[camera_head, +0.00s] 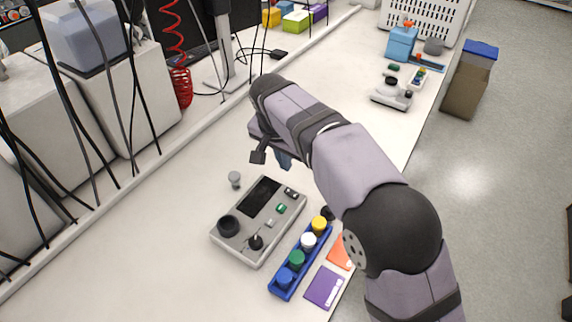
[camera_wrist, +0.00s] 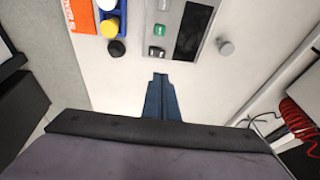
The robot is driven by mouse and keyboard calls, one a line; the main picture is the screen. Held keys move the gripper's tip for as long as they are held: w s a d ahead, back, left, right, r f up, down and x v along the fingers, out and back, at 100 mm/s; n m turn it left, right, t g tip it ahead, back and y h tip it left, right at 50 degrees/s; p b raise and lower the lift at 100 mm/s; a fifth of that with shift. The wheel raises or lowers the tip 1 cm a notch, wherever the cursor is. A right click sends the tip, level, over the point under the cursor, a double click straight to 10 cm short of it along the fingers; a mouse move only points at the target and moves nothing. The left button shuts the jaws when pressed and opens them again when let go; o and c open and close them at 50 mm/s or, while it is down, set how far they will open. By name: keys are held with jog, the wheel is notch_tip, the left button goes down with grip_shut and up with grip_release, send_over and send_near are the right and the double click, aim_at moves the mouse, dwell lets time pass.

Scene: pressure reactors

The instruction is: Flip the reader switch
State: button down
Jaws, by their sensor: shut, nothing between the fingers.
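The reader (camera_head: 243,239) is a grey box on the white bench, with a dark screen, a large black dial, a black-knobbed lever and small buttons. A small dark switch (camera_head: 291,193) sits at its far right corner. In the wrist view the reader (camera_wrist: 204,5) is at the top, and the same dark switch (camera_wrist: 157,52) lies at its near edge. My gripper (camera_wrist: 160,76) is shut and empty, its blue fingertips just short of that switch in the picture. In the head view my gripper (camera_head: 285,164) shows beyond the reader, partly hidden by my arm.
A blue rack (camera_head: 274,291) with several coloured caps stands right of the reader, with orange (camera_head: 341,252) and purple (camera_head: 324,287) cards beside it. A small grey knob (camera_head: 235,179) stands at the reader's far left. The bench left of the reader is clear.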

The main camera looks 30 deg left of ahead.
jog(key=shift+d+b, duration=0.15)
jog(key=shift+b, duration=0.15)
jog(key=shift+d+r, duration=0.15)
jog(key=shift+d, duration=0.05)
dwell(0.3)
jog(key=p, duration=0.5)
send_over(288, 191)
jog(key=s, duration=0.1)
jog(key=f, duration=1.2)
jog(key=shift+d+f, duration=0.15)
jog(key=shift+d, duration=0.2)
jog(key=shift+a+f, duration=0.15)
jog(key=shift+f, duration=0.45)
jog(key=shift+f, duration=0.1)
